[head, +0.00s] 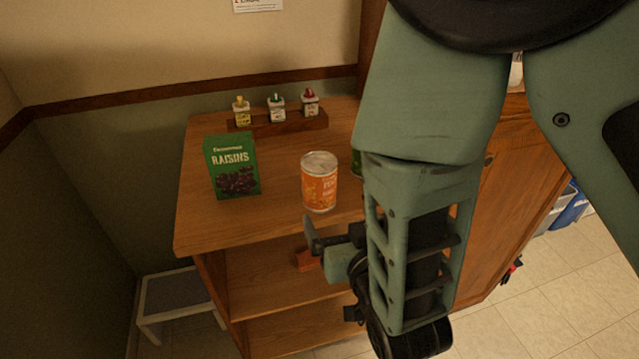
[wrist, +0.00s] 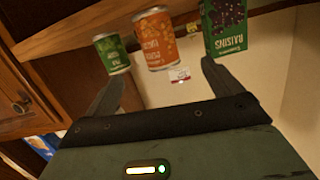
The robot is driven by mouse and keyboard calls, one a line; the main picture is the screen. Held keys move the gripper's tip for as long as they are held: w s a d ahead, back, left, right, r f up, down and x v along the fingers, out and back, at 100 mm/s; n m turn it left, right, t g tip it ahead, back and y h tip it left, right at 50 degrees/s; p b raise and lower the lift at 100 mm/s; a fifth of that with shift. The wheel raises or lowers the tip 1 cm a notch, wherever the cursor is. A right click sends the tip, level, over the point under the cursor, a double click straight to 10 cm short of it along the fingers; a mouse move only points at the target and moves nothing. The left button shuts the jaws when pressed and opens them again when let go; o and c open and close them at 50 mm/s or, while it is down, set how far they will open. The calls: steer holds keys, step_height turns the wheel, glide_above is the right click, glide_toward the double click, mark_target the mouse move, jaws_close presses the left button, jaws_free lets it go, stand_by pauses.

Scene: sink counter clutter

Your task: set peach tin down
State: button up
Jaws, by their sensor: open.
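The peach tin (head: 320,183), orange with a silver lid, stands upright on the wooden counter top near its front edge. It also shows in the wrist view (wrist: 155,42), beyond the space between my fingers. My gripper (head: 314,240) is in front of and below the tin in the head view, just off the counter's front edge. In the wrist view my gripper (wrist: 163,76) has its two fingers spread wide with nothing between them. The tin appears clear of both fingers.
A green raisins box (head: 232,167) stands left of the tin. A green tin (wrist: 112,54) is on its other side, mostly hidden by my arm in the head view. Small bottles sit in a wooden rack (head: 283,124) behind. Open shelves (head: 275,275) lie below.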

steer(key=r+t, duration=0.1)
steer(key=t, duration=0.1)
glide_toward(317, 157)
steer(key=shift+n+y, duration=0.3)
steer(key=shift+n, duration=0.1)
steer(key=x, duration=0.5)
steer(key=shift+f, duration=0.4)
steer(key=p+x, duration=0.1)
steer(key=x, duration=0.1)
steer(key=p+x, duration=0.1)
steer(key=x, duration=0.1)
steer(key=shift+d+r+p, duration=0.15)
steer(key=shift+r+p, duration=0.25)
steer(key=shift+w+f, duration=0.15)
steer(key=shift+w, duration=0.4)
jaws_close()
